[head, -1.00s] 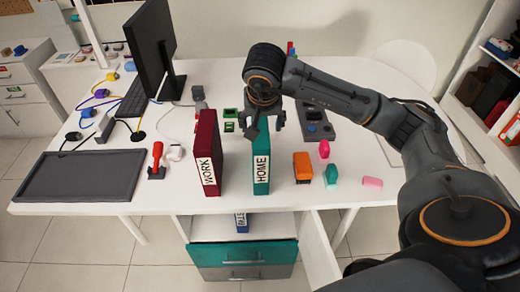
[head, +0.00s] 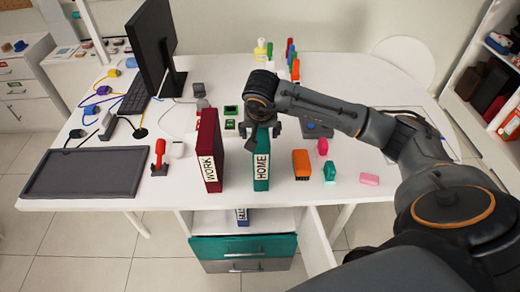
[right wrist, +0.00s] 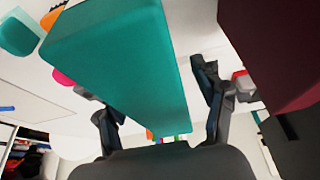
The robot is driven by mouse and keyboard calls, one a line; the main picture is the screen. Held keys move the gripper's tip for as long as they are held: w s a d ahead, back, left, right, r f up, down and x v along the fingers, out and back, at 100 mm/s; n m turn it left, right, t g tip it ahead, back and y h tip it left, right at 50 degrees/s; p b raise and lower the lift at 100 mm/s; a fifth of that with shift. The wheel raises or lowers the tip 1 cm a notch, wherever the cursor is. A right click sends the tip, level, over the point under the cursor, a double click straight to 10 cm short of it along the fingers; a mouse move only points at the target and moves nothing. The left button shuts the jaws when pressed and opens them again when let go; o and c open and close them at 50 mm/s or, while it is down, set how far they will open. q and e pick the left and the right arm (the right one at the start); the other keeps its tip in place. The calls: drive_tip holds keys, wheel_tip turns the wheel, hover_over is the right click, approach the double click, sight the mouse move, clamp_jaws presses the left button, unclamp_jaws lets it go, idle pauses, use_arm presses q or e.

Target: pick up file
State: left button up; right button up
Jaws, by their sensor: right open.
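A teal file labelled HOME (head: 262,172) stands upright on the white desk. A dark red file labelled WORK (head: 209,155) stands upright to its left. My right gripper (head: 264,137) is open at the top of the teal file, its fingers on either side of it. In the right wrist view the teal file (right wrist: 115,65) reaches between the two open fingers (right wrist: 160,115), and the dark red file (right wrist: 270,50) is at the right. I cannot tell whether the fingers touch the teal file. My left gripper is out of view.
An orange stapler-like item (head: 301,164), a teal item (head: 330,171) and a pink eraser-like block (head: 369,179) lie right of the files. A red-handled item (head: 159,157), a dark tray (head: 85,173) and a monitor (head: 152,50) are left. An open teal drawer (head: 243,248) sits below.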

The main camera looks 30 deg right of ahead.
drive_tip(key=shift+f+b, duration=0.2)
drive_tip(key=shift+b, duration=0.2)
idle(0.4)
clamp_jaws()
